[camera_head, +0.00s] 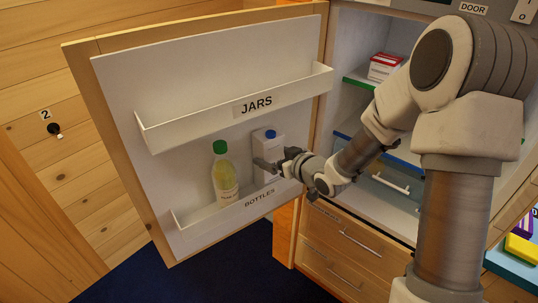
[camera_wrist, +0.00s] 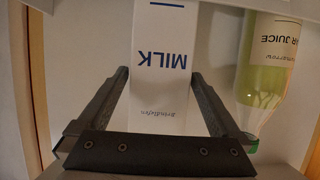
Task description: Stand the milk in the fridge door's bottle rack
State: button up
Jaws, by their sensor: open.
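The milk is a white carton (camera_head: 267,150) with a blue cap. It stands upright in the bottle rack (camera_head: 250,202), the lower shelf on the open fridge door, right of a green-capped bottle. In the wrist view the carton (camera_wrist: 162,65) shows its MILK lettering upside down. My gripper (camera_head: 270,165) is at the carton in the head view. In the wrist view my gripper (camera_wrist: 160,85) has one finger on each side of the carton, with narrow gaps that look clear near the tips. The carton's base is hidden behind the rack's front wall.
A juice bottle (camera_head: 224,173) with a green cap stands in the same rack, left of the carton; it also shows in the wrist view (camera_wrist: 265,65). The JARS rack (camera_head: 240,105) above is empty. The fridge door (camera_head: 110,120) is open, with fridge shelves at right.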

jog(key=s+d+r+m+g+h, duration=0.1)
jog(key=s+d+r+m+h, duration=0.3)
jog(key=s+d+r+h, duration=0.8)
jog(key=s+d+r+m+g+y, duration=0.1)
jog(key=s+r+g+y, duration=0.1)
jog(key=s, duration=0.7)
jog(key=s+d+r+m+g+y, duration=0.2)
jog(key=s, duration=0.8)
jog(key=shift+d+r, duration=0.2)
jog(key=shift+d, duration=0.05)
jog(key=shift+s, duration=0.1)
jog(key=shift+c, duration=0.3)
